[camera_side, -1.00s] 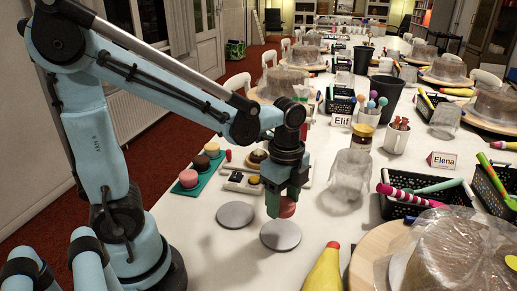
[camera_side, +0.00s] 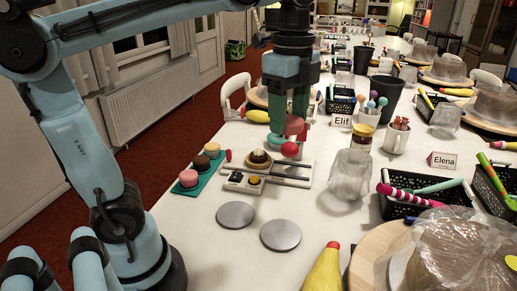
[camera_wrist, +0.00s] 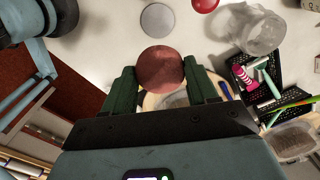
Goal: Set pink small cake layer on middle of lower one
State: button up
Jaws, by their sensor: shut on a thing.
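My gripper (camera_side: 291,122) is shut on a round pink cake layer (camera_side: 295,125) and holds it in the air above the table. In the wrist view the layer (camera_wrist: 160,68) sits between the green fingers. In the side view a finger hides part of it. A small brown cake layer (camera_side: 257,161) with a paler top sits on a white board (camera_side: 293,167), lower and to the left of my gripper. Two bare grey discs (camera_side: 235,215) and (camera_side: 281,235) lie on the table nearer the camera. One grey disc (camera_wrist: 158,18) shows in the wrist view.
A red ball (camera_side: 289,149) shows just below the held layer. A teal tray (camera_side: 193,187) with small cakes stands at left. A glass jar (camera_side: 350,175) and black baskets (camera_side: 398,207) stand right. A yellow piping bag (camera_side: 323,272) lies in front. The table near the discs is clear.

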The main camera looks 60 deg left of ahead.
jog(key=w+a+r+n, duration=0.1)
jog(key=w+a+n, duration=0.55)
jog(key=a, duration=0.45)
jog(key=n, duration=0.6)
send_over(258, 154)
notch_tip(258, 154, down, 12)
jog(key=shift+m, duration=0.25)
notch_tip(258, 154, down, 10)
jog(key=shift+w+a+f, duration=0.1)
jog(key=shift+f, duration=0.1)
jog(key=o, duration=0.8)
jog(key=shift+f, duration=0.1)
jog(key=shift+c, duration=0.2)
notch_tip(258, 154, up, 12)
